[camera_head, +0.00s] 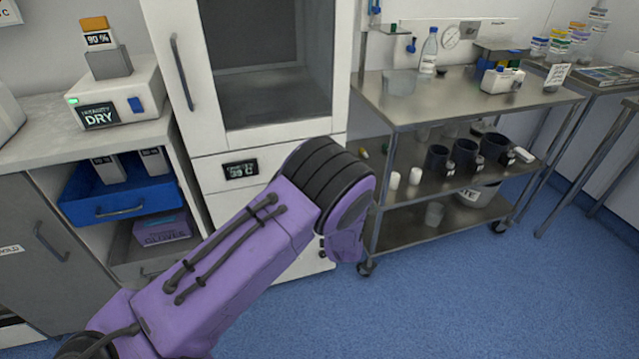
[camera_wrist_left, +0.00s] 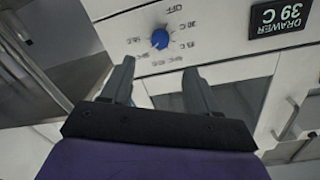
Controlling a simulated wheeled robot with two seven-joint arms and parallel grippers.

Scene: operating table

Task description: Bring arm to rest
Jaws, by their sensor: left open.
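My left arm, purple with a black ribbed joint, comes in from the lower left in the head view and reaches in front of the white cabinet (camera_head: 255,150). Its gripper is hidden behind the arm there. In the left wrist view my left gripper (camera_wrist_left: 160,72) has its two grey fingers apart, with nothing between them. Beyond the fingertips is the cabinet's white panel with a blue knob (camera_wrist_left: 160,39) and a display (camera_wrist_left: 284,16) reading "DRAWER 39 C". I cannot tell whether the fingers touch the panel. My right gripper is in neither view.
A steel cart (camera_head: 462,100) with bottles, cups and dark pots stands right of the cabinet. On the left, a counter (camera_head: 40,115) carries a white device (camera_head: 125,90) reading "DRY", above an open blue drawer (camera_head: 125,203). Blue floor (camera_head: 470,290) is clear at lower right.

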